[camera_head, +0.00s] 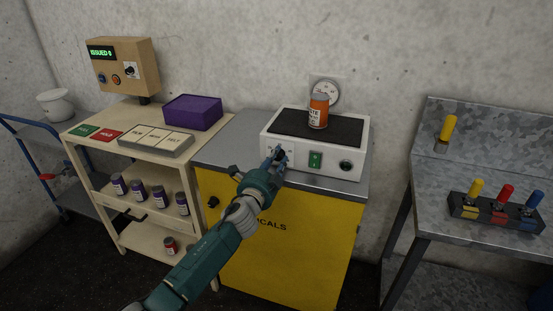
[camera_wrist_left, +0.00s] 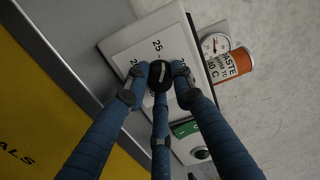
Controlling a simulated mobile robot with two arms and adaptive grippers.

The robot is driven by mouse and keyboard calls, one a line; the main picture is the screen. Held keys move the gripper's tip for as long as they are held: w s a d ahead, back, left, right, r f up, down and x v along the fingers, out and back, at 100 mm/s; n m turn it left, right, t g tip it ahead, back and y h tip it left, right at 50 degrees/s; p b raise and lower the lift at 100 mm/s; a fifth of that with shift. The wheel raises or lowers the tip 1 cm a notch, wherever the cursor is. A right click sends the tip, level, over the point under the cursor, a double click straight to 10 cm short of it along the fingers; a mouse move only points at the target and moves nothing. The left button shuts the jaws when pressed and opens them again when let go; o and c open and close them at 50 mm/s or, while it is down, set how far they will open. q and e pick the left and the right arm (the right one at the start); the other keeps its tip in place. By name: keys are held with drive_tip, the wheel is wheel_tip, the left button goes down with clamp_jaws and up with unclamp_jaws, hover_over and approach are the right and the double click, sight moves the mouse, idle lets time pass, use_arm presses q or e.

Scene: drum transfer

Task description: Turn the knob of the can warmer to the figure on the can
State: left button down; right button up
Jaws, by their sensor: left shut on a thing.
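The can warmer (camera_head: 353,170), a white box with a dark top, stands on the yellow cabinet. My left gripper (camera_head: 277,155) is at the left of the warmer's front. In the left wrist view its fingers (camera_wrist_left: 160,80) are closed around the black knob (camera_wrist_left: 161,72). The knob's pale line points roughly toward the "25" (camera_wrist_left: 158,45); other figures are partly hidden by the fingers. My right gripper is not in view.
A green switch (camera_head: 315,160) and a dark round part (camera_head: 346,166) sit right of the knob. A wall gauge (camera_head: 326,92) hangs behind.

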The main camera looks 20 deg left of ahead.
use_arm(q)
drive_tip(key=m, duration=0.4)
drive_tip(key=shift+m, duration=0.4)
drive_tip(key=m+p, duration=0.1)
drive_tip(key=m, duration=0.3)
drive_tip(key=m+p, duration=0.1)
drive_tip(key=m, duration=0.4)
drive_tip(key=shift+p, duration=0.35)
drive_tip(key=m+p, duration=0.1)
drive_tip(key=m, duration=0.3)
drive_tip(key=shift+m+p, duration=0.3)
drive_tip(key=shift+p, duration=0.05)
drive_tip(key=m+p, duration=0.2)
drive_tip(key=m, duration=0.2)
drive_tip(key=shift+r, duration=0.1)
drive_tip(key=m+p, duration=0.2)
drive_tip(key=m, duration=0.4)
drive_tip(key=m+p, duration=0.2)
drive_tip(key=m, duration=0.2)
drive_tip(key=shift+m+p, duration=1)
drive_tip(key=shift+m, duration=1.4)
